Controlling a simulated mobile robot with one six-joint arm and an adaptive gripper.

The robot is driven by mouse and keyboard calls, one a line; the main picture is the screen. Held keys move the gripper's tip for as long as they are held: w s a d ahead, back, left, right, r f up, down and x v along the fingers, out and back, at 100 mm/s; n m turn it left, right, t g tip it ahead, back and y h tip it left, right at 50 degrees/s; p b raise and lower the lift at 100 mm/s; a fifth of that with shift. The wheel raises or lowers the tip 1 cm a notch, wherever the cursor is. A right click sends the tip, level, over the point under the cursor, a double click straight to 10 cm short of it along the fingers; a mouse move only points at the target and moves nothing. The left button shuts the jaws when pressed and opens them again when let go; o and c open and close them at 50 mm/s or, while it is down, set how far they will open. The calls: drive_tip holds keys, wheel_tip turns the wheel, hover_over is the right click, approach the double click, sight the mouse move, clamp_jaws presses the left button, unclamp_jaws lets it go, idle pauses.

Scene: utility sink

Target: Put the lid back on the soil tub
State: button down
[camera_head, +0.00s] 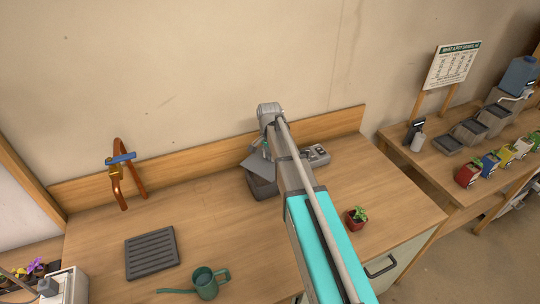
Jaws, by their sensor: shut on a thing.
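The soil tub (264,188) is a dark grey box on the wooden counter, near the back board. Its grey lid (257,161) is above the tub, tilted and not lying flat across it. My gripper (265,150) is at the lid's upper right edge, shut on the lid. My own arm hides the right side of the tub and part of the lid. I cannot tell whether the lid touches the tub rim, and the soil inside is not visible.
A grey device (317,154) and a small potted plant (356,217) stand right of my arm. A black slatted tray (152,253), green watering can (205,283) and copper tap (120,172) are left. Bare counter lies between the tray and the tub.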

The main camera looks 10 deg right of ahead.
sight(270, 164)
drive_tip(key=shift+f+b, duration=1.8)
drive_tip(key=shift+f, duration=0.3)
drive_tip(key=shift+f, duration=0.15)
idle(1.0)
drive_tip(key=shift+c, duration=1.8)
unclamp_jaws()
drive_tip(key=o, duration=0.4)
drive_tip(key=shift+c, duration=0.2)
drive_tip(key=shift+r+p, duration=3.35)
drive_tip(key=shift+r, duration=0.2)
